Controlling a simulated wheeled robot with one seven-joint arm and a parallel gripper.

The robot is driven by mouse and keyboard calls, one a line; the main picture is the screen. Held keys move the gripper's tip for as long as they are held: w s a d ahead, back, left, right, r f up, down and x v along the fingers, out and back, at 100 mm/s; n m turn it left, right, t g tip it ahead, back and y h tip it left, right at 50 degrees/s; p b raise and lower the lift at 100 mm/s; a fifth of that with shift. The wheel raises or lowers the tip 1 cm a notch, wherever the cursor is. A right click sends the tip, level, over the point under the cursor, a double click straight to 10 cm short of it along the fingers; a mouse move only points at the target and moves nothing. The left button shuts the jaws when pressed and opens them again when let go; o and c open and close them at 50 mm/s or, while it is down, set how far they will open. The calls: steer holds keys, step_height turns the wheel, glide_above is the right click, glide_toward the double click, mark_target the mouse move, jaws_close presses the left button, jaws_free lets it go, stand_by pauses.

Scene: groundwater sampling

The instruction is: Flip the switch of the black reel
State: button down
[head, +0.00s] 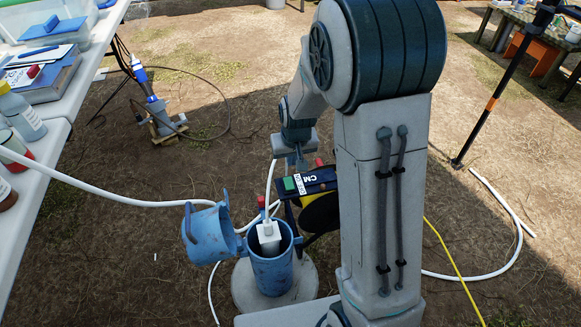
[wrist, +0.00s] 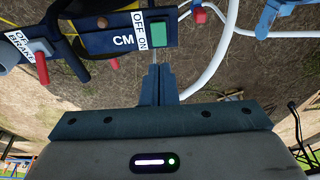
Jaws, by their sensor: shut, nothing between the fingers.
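The black reel (head: 320,213) stands at the blue well pipe, partly hidden behind my arm. Its dark blue top panel (head: 318,180) carries a white label, and "CM" lettering in the wrist view. The green switch (head: 289,184) is at the panel's left end. In the wrist view the green switch (wrist: 158,30) is beside the OFF/ON label (wrist: 139,30); I cannot tell which way it is set. My gripper (wrist: 158,72) is shut and empty, pointing at the panel edge just below the switch in that view. In the head view my gripper (head: 297,160) is over the panel; contact is unclear.
The blue well pipe (head: 271,275) has its lid (head: 210,233) open to the left, with a white fitting and hose inside. Red knobs (wrist: 42,70) stick out near the panel. A loaded white table (head: 50,150) is left. A pump (head: 160,120) stands behind.

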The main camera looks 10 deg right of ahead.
mark_target(287, 180)
steer(key=shift+w+r+g, duration=0.2)
steer(key=shift+w+g, duration=0.05)
steer(key=shift+w, duration=0.4)
steer(key=shift+w+r+g, duration=0.15)
steer(key=shift+w+g, duration=0.1)
steer(key=shift+w, duration=0.35)
steer(key=shift+f, duration=0.15)
steer(key=w+f+b, duration=0.1)
steer(key=f, duration=0.3)
steer(key=f+b, duration=0.2)
steer(key=f, duration=0.3)
steer(key=w+f+b, duration=0.1)
steer(key=f+b, duration=0.1)
steer(key=f, duration=0.2)
steer(key=shift+w+a+f, duration=0.1)
steer(key=shift+w+f, duration=0.15)
steer(key=shift+w, duration=0.1)
steer(key=shift+a, duration=0.1)
